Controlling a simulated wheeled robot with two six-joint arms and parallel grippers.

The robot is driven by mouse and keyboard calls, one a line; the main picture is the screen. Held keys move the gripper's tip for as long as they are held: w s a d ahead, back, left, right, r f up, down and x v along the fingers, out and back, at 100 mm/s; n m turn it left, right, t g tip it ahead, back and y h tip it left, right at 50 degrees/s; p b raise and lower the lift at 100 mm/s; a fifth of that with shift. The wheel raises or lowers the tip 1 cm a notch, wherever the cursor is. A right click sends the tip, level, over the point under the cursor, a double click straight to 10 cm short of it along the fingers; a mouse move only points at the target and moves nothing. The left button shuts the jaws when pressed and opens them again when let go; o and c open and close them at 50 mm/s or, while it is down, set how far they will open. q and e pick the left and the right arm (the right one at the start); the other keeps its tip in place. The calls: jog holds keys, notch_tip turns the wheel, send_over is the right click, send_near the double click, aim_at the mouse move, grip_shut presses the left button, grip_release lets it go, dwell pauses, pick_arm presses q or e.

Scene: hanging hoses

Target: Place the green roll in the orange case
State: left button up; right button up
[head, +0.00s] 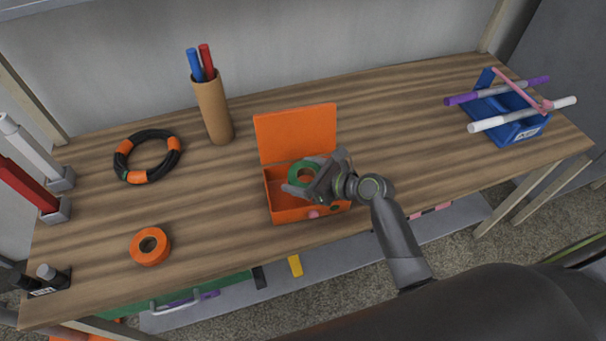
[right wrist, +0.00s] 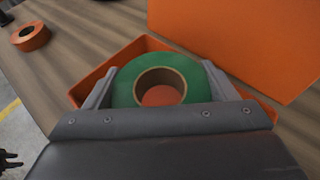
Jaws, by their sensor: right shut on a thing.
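The green roll (head: 303,174) is a ring of tape held in my right gripper (head: 308,182). The right wrist view shows the roll (right wrist: 185,80) between the two fingers (right wrist: 160,85), which press on its sides. The orange case (head: 288,214) stands open on the table with its lid (head: 296,133) raised at the back. The roll is over the case's opening, and the case's rim (right wrist: 128,55) shows around it in the right wrist view. I cannot tell whether the roll touches the case's floor.
An orange roll (head: 150,246) lies at the front left, with a black and orange ring (head: 126,170) behind it. A cardboard cup (head: 214,112) with pens stands behind the case. A blue holder (head: 515,128) with rods is at the right. The table between case and holder is clear.

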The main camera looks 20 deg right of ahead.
jog(key=shift+f, duration=0.3)
jog(key=shift+f, duration=0.25)
jog(key=o, duration=1.1)
jog(key=shift+s+f, duration=0.1)
jog(key=shift+s, duration=0.05)
jog(key=shift+c, duration=0.2)
jog(key=shift+r, duration=0.25)
jog(key=v, duration=1.2)
jog(key=shift+r, duration=0.45)
